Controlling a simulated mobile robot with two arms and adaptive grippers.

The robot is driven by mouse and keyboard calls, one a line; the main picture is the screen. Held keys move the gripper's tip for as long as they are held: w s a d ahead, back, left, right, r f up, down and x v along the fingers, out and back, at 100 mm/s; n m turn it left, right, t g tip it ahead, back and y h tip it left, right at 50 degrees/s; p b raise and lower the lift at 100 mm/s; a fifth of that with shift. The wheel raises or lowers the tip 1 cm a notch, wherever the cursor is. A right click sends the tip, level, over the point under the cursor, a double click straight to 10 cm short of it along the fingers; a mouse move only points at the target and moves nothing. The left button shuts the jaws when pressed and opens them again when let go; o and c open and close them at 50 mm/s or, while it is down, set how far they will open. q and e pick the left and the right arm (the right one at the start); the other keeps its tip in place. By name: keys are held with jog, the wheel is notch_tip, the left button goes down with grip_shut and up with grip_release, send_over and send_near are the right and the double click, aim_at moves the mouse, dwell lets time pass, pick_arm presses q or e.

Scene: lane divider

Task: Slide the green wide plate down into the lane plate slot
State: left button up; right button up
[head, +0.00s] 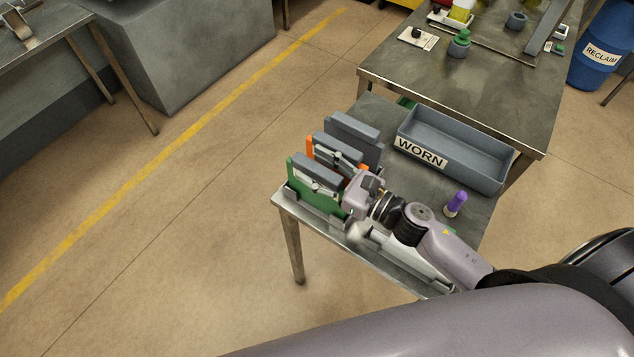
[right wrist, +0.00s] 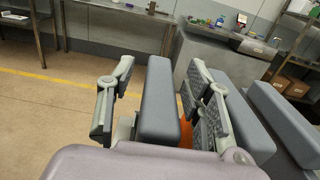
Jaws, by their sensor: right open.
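The green wide plate (head: 299,176) stands upright at the table's near left corner, with a grey bar (head: 316,173) along its top. Its lower edge is at a low grey slot bracket (head: 325,219); I cannot tell how deep it sits. My right gripper (head: 332,172) is open at the bar. In the right wrist view its two fingers (right wrist: 160,108) are spread on either side of a grey bar (right wrist: 160,95), with a visible gap on the left. My gripper hides part of the plate's right side. My left gripper is not in view.
Close behind stand an orange plate (head: 310,146) and another grey-topped plate (head: 353,126). A grey bin marked WORN (head: 470,155) and a purple-topped object (head: 456,204) are to the right. A larger metal table (head: 490,95) adjoins at the back. Floor on the left is clear.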

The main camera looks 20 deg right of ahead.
jog(key=shift+c, duration=0.3)
grip_shut()
dwell(0.7)
